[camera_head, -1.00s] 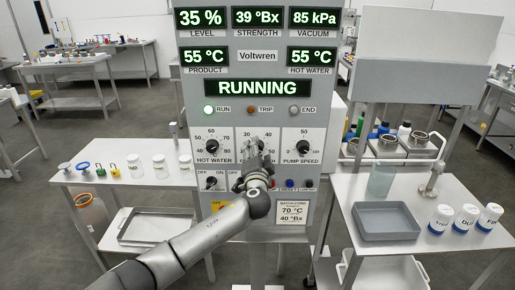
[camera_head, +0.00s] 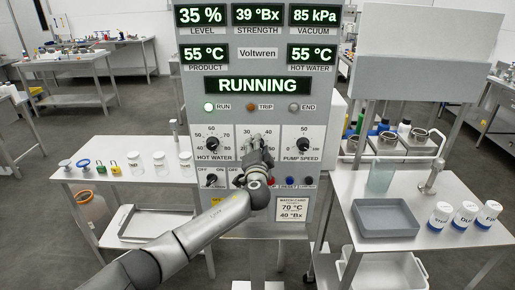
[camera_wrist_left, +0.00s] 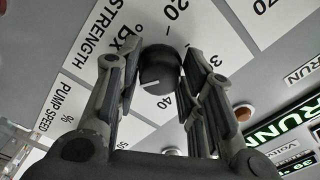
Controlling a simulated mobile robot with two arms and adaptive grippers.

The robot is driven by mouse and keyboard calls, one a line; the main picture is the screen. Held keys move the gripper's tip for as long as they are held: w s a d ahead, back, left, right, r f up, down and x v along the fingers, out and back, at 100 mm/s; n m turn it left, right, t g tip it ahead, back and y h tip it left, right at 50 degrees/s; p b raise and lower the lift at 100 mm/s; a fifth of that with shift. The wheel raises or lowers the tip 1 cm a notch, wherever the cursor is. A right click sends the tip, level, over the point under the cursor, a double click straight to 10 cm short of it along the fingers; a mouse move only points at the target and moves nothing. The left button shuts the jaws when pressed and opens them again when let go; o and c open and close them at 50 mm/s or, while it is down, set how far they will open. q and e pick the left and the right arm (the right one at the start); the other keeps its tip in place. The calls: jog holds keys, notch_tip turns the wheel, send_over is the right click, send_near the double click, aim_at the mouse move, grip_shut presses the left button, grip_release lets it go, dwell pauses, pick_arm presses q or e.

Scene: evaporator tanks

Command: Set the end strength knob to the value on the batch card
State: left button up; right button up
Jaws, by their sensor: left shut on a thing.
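The end strength knob (camera_wrist_left: 160,68) is dark and round with a white line. In the left wrist view it sits between my fingers, and its line lies close to the 40 label. My left gripper (camera_head: 257,145) is shut on the knob and hides it in the head view. The batch card (camera_head: 291,209) low on the panel reads 70 °C and 40 °Bx. The strength display (camera_head: 257,16) reads 39 °Bx. My right gripper is not in view.
The hot water knob (camera_head: 212,144) and pump speed knob (camera_head: 302,144) flank my gripper. Small switches and buttons (camera_head: 289,181) sit just below. A left table (camera_head: 115,172) holds jars and padlocks. A right table (camera_head: 400,190) holds a grey tray (camera_head: 385,219) and bottles.

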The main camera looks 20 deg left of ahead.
aim_at(258, 114)
pick_arm(q)
jog(key=shift+f+n+b, duration=0.1)
jog(key=shift+n+b, duration=7.7)
jog(key=shift+b, duration=1.65)
jog(key=o, duration=1.1)
jog(key=shift+c, duration=0.2)
notch_tip(258, 114, up, 10)
jog(key=shift+r, duration=0.1)
